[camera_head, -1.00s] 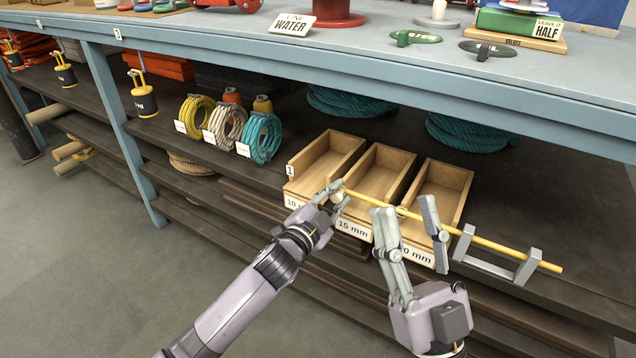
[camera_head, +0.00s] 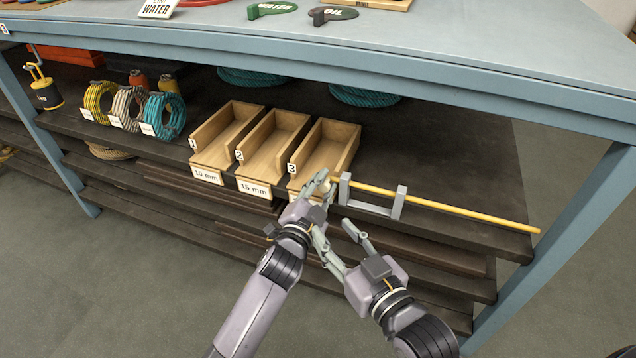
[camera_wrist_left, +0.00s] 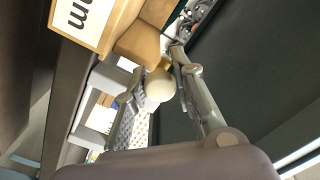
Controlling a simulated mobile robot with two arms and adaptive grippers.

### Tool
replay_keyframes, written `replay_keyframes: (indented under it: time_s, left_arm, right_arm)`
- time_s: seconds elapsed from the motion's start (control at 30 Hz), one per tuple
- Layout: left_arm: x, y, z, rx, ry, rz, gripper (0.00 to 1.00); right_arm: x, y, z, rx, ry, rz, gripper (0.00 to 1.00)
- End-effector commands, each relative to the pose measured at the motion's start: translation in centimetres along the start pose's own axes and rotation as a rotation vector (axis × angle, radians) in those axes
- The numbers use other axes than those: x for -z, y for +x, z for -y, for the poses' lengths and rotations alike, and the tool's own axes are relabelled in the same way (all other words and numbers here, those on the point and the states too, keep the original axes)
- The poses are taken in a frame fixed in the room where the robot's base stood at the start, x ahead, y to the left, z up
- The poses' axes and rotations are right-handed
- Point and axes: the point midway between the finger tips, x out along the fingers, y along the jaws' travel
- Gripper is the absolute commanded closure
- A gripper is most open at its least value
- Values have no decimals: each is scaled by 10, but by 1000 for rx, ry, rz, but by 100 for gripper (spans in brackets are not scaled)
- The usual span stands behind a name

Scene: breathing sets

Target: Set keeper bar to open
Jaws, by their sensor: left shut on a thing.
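The keeper bar (camera_head: 450,209) is a thin yellow rod lying along the shelf's front. It runs through the two uprights of a grey bracket (camera_head: 370,208), and most of it sticks out to the right. A pale round knob at its left end (camera_wrist_left: 160,85) sits between the left fingers in the left wrist view. My left gripper (camera_head: 325,184) is shut on this knob, close to the bracket's left upright and at the front of drawer 3. My right gripper (camera_head: 336,230) is open and empty, below and in front of the bracket.
Three open wooden trays, 1 (camera_head: 195,160), 2 (camera_head: 242,173) and 3 (camera_head: 293,182), stand on the dark shelf. Coiled ropes (camera_head: 165,115) lie to their left. A blue table leg (camera_head: 560,250) stands right of the bar's end. The shelf behind the bar is clear.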

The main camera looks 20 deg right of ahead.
Motion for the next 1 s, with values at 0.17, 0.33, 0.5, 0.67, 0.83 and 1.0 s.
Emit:
replay_keyframes:
  time_s: [0.17,0.33,0.5,0.67,0.83,1.0]
  left_arm:
    - [4,1,1,2,-3,-7,100]
    - [4,1,1,3,-3,-7,100]
    - [4,1,1,3,-2,-7,68]
    - [3,0,0,2,-1,-5,57]
    - [2,0,0,0,-1,-3,56]
    - [1,0,-1,-1,-1,-2,56]
  right_arm:
    - [-1,0,0,-1,0,6,60]
    - [-1,0,0,-1,0,5,60]
    - [-1,0,0,-1,0,4,60]
    - [-1,0,0,-1,0,4,60]
    - [-1,0,0,-1,0,4,60]
    - [-1,0,0,1,0,5,60]
